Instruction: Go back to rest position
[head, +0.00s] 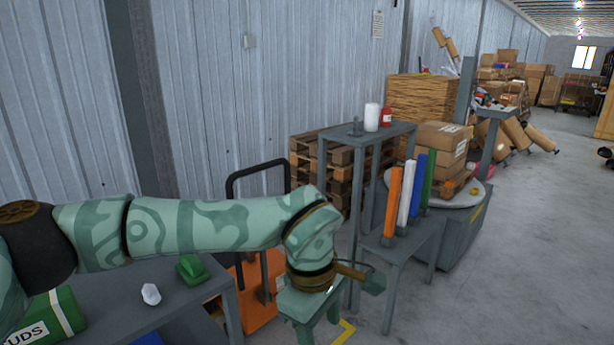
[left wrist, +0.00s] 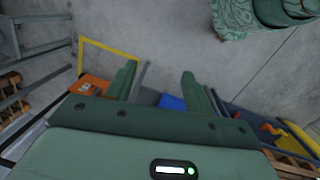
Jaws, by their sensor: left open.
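My left arm reaches in from the left across the head view. Its gripper (head: 372,283) is at the right end of the arm, above the floor, beside the grey tables. In the left wrist view, the two fingers of my left gripper (left wrist: 158,85) stand apart with nothing between them. Grey floor and a bit of blue show behind them. My right gripper is not in the head view.
A grey table (head: 217,282) at lower left holds a green object (head: 192,268) and a white lump (head: 151,294). An orange cart (head: 262,290) stands behind my arm. A rack of coloured tubes (head: 391,203) is right of my gripper. Open floor (head: 520,270) lies at right.

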